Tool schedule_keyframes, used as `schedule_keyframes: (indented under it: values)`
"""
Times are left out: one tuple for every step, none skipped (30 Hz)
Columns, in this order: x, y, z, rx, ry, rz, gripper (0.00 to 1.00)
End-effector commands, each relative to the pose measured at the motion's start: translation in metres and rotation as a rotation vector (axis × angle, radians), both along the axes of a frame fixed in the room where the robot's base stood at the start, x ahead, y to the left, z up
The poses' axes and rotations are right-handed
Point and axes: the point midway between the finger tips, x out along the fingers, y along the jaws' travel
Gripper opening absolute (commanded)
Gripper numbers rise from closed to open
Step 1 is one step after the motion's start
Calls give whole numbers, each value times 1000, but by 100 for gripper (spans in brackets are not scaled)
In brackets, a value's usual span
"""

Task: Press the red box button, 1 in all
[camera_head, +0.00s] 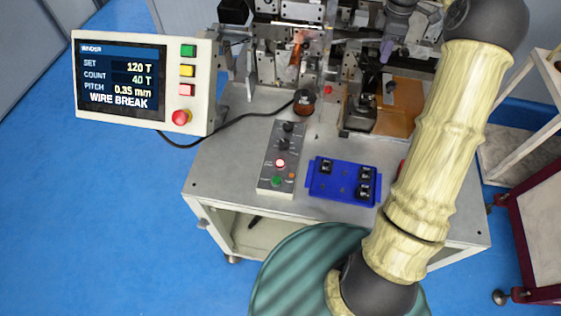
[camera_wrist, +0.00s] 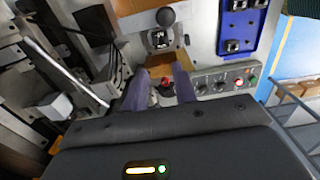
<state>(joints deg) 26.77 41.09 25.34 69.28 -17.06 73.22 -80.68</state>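The grey control box (camera_head: 282,158) lies on the bench top, left of the blue tray. It carries dark knobs, a lit red button (camera_head: 280,163) and a green button (camera_head: 276,181) at its near end. In the wrist view, the red button (camera_wrist: 238,83) is to the right of my gripper, beside the green one (camera_wrist: 252,80). My gripper (camera_wrist: 160,76) is open, with a gap between its two purple-grey fingers, and nothing is held. A dark reddish round thing (camera_wrist: 166,88) shows beyond the gap; contact cannot be judged. The red button is apart from the fingers.
The panel (camera_head: 143,83) at left reads WIRE BREAK and has a red square button (camera_head: 187,90) and a red mushroom button (camera_head: 181,117). The blue tray (camera_head: 343,190) holds several black parts. Winder machinery (camera_head: 285,45) stands behind. My arm covers the bench's right side.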

Motion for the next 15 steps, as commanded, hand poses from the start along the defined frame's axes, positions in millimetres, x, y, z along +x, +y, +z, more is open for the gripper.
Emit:
schedule_keyframes:
  values:
    - [0, 0, 0, 0, 0, 0, 18]
    - [0, 0, 0, 0, 0, 0, 12]
    - [0, 0, 0, 0, 0, 0, 4]
    - [0, 0, 0, 0, 0, 0, 0]
    - [0, 0, 0, 0, 0, 0, 0]
    - [0, 0, 0, 0, 0, 0, 0]
    - [0, 0, 0, 0, 0, 0, 0]
    - [0, 0, 0, 0, 0, 0, 0]
    - [0, 0, 0, 0, 0, 0, 0]
    - [0, 0, 0, 0, 0, 0, 0]
    - [0, 0, 0, 0, 0, 0, 0]
    - [0, 0, 0, 0, 0, 0, 0]
    - [0, 0, 0, 0, 0, 0, 0]
    - [0, 0, 0, 0, 0, 0, 0]
    - [0, 0, 0, 0, 0, 0, 0]
